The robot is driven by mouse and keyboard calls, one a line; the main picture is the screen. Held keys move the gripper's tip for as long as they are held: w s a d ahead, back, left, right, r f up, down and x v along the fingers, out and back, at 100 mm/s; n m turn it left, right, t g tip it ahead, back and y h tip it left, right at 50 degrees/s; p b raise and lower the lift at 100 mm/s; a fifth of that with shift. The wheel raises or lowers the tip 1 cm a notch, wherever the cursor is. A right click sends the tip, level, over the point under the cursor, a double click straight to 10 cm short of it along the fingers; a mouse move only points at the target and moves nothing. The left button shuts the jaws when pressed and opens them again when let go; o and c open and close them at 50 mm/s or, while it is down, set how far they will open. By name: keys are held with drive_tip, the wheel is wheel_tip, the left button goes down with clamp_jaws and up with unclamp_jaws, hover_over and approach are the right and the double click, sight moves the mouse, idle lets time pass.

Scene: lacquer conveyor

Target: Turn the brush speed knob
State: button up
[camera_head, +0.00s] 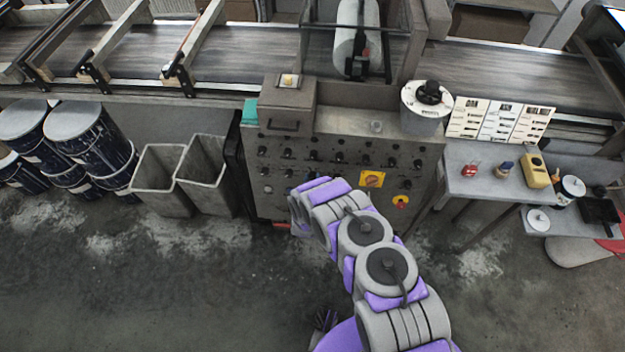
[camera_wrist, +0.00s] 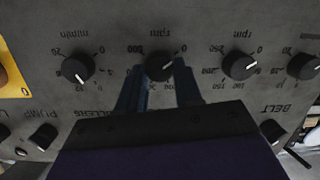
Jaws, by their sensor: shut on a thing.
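The control panel (camera_head: 340,150) carries rows of black knobs and faces me in the head view. In the wrist view its lettering is upside down. My gripper (camera_wrist: 159,84) has its two dark fingers on either side of a black knob (camera_wrist: 160,66) with a white pointer line and an "rpm" scale, shut on it. The name of this knob is hidden behind my gripper, so I cannot read whether it says brush. A second "rpm" knob (camera_wrist: 240,66) is to the right and an "m/min" knob (camera_wrist: 78,68) to the left. In the head view my arm hides the gripper.
Neighbouring knobs are close on both sides. A yellow plate with a red switch (camera_head: 372,179) and a red button on yellow (camera_head: 400,201) sit on the panel's right. Grey bins (camera_head: 206,172) stand to the left, a side table (camera_head: 485,184) to the right.

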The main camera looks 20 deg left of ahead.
drive_tip(key=shift+s+f, duration=0.25)
drive_tip(key=shift+f, duration=0.05)
drive_tip(key=o, duration=0.8)
drive_tip(key=shift+a, duration=0.1)
drive_tip(key=shift+o, duration=1.2)
drive_tip(key=shift+w, duration=0.1)
drive_tip(key=shift+r, duration=0.1)
drive_tip(key=shift+r, duration=0.1)
drive_tip(key=p+v, duration=0.3)
drive_tip(key=v, duration=1.4)
drive_tip(key=shift+p, duration=0.35)
